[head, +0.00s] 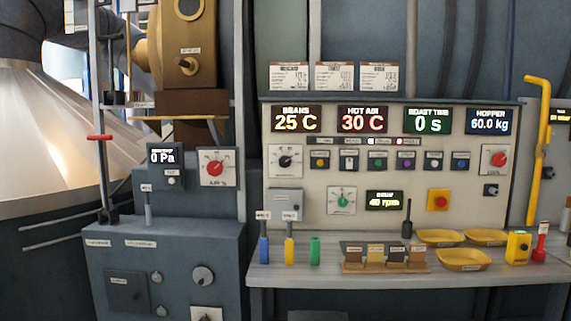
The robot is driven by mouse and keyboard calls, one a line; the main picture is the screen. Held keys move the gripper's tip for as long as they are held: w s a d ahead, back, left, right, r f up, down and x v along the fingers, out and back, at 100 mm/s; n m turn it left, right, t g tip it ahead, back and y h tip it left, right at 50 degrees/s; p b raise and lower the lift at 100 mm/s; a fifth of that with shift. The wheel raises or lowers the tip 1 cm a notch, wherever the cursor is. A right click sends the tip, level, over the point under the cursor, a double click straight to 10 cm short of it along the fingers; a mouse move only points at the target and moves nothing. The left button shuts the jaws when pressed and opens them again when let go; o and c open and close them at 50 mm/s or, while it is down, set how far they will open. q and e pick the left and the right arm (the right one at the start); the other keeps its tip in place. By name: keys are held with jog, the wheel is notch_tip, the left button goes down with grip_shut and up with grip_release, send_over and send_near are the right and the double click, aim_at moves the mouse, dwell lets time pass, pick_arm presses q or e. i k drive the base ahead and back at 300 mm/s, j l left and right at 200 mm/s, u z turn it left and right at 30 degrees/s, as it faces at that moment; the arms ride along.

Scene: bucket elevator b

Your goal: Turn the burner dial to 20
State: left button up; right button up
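Several dials show in the head view, and their small labels are too blurred for me to tell which is the burner dial. A black-knobbed dial (286,160) on a white square plate is at the left of the cream control panel. A red-knobbed dial (495,160) is at the panel's right end. A green-knobbed dial (342,200) sits lower, beside a display (384,201) that seems to read 40 rpm. Another red-knobbed dial (217,167) is on the grey cabinet to the left. Neither of my grippers is in view.
Displays read beans 25 C (297,120), hot air 30 C (362,120), roast time 0 s and hopper 60.0 kg. A shelf below holds yellow trays (463,260), small sample blocks and coloured handles. A yellow bent bar (537,150) stands at the right.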

aim_at(284, 162)
jog(key=i+l+u, duration=0.1)
jog(key=i, duration=0.4)
jog(key=i+l+u, duration=0.15)
jog(key=i, duration=0.4)
